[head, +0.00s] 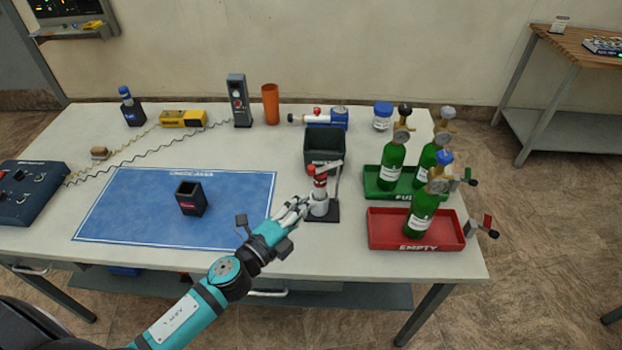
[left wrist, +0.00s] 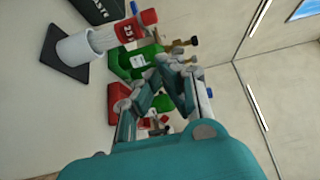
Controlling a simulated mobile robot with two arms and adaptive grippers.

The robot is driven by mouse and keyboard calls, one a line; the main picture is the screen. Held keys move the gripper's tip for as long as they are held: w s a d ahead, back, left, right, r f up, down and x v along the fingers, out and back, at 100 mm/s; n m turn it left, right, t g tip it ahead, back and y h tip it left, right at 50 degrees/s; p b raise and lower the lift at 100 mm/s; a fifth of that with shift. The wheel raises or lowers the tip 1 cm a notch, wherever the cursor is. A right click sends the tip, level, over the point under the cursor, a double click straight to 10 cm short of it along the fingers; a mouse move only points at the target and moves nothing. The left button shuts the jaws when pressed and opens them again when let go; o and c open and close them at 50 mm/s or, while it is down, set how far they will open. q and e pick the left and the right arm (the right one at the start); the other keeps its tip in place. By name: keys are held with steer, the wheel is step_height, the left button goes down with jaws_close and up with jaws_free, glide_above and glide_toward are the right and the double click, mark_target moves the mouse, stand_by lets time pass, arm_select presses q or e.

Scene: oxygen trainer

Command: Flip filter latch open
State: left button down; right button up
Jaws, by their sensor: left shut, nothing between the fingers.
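The filter unit (head: 320,193) stands upright on a black base plate near the front right of the table. It has a white cup below and a red cap (head: 320,171) on top. In the left wrist view the white cup (left wrist: 82,47) and red cap (left wrist: 139,25) appear tilted at upper left. My left gripper (head: 302,205) is shut and empty, just left of the cup; whether it touches is unclear. It also shows in the left wrist view (left wrist: 167,78). My right gripper is out of view.
A dark waste bin (head: 324,158) stands behind the filter. A green tray (head: 375,184) and a red tray (head: 390,238) with green bottles stand to the right. A small black box (head: 190,205) sits on the blue mat (head: 125,205), which is otherwise clear.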

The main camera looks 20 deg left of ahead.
arm_select(q)
steer(key=w+p, duration=0.1)
steer(key=w, duration=0.6)
steer(key=shift+a, duration=0.25)
steer(key=shift+w+a+m+g+h+b, duration=0.3)
steer(key=shift+a+m+h+b, duration=0.3)
steer(key=shift+h, duration=0.3)
